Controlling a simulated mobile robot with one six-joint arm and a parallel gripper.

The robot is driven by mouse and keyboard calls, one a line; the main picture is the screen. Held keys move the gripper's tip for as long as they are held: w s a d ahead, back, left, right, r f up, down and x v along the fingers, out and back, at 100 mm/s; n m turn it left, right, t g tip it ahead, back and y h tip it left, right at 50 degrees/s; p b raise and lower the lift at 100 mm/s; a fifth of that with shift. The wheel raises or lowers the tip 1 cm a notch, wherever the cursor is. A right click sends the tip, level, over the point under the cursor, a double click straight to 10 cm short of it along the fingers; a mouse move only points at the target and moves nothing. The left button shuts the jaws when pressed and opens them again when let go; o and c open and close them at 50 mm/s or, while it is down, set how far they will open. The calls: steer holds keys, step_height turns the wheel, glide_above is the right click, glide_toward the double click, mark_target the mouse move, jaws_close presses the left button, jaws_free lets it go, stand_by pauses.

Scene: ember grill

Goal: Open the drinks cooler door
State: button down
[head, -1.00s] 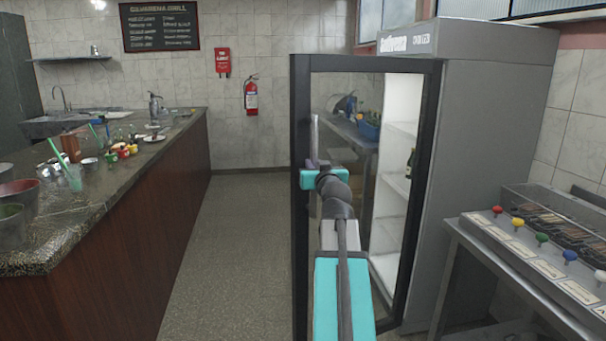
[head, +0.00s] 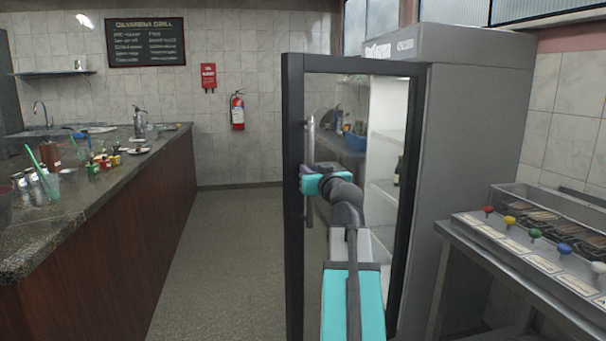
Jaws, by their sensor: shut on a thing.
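The drinks cooler (head: 465,130) is a tall grey cabinet at the right of the head view. Its black-framed glass door (head: 296,105) stands partly open, swung out from the cabinet. A vertical metal handle (head: 310,135) runs along the door's left side. My gripper (head: 311,182) is shut on the handle at about its middle, and my wrist hides part of the handle and glass. White shelves and a dark bottle (head: 399,170) show through the door.
A long dark counter (head: 150,200) with cups and jars runs along the left. A steel bench (head: 470,245) with coloured knobs stands at the right, close to the cooler. A fire extinguisher (head: 237,112) hangs on the back wall.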

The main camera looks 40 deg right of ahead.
steer(key=shift+s+d+r, duration=0.1)
steer(key=shift+d, duration=0.15)
steer(key=c, duration=1.7)
jaws_free()
steer(key=shift+o, duration=0.3)
steer(key=shift+a, duration=0.15)
steer(key=shift+a, duration=0.1)
steer(key=b+v, duration=0.8)
steer(key=v, duration=0.5)
steer(key=shift+s, duration=0.3)
